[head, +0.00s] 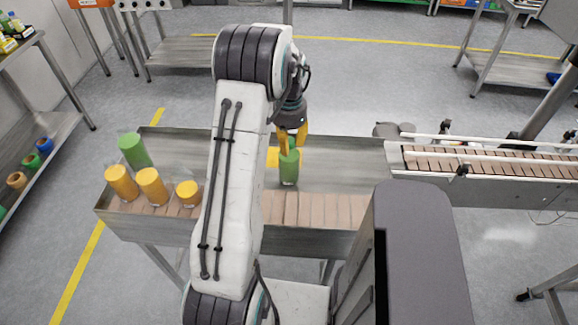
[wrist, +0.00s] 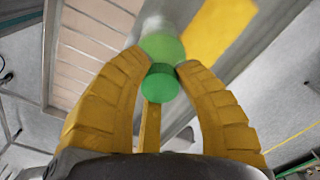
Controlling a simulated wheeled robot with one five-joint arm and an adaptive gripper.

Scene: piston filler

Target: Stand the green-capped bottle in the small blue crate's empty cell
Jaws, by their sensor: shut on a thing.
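The green-capped bottle (head: 289,170) is upright on or just above the metal bench with the conveyor, right of my arm. My yellow-fingered gripper (head: 289,147) reaches down over its top. In the wrist view the green cap (wrist: 160,82) sits between the fingertips of my gripper (wrist: 160,72), which is shut on it. A pale, blurred shape lies beyond the cap. I cannot make out the small blue crate or its empty cell in either view.
Another green cylinder (head: 135,151) and yellow cylinders (head: 152,186) stand at the bench's left end. A railed conveyor (head: 480,160) extends right. A shelf at the left edge holds small bottles (head: 14,28).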

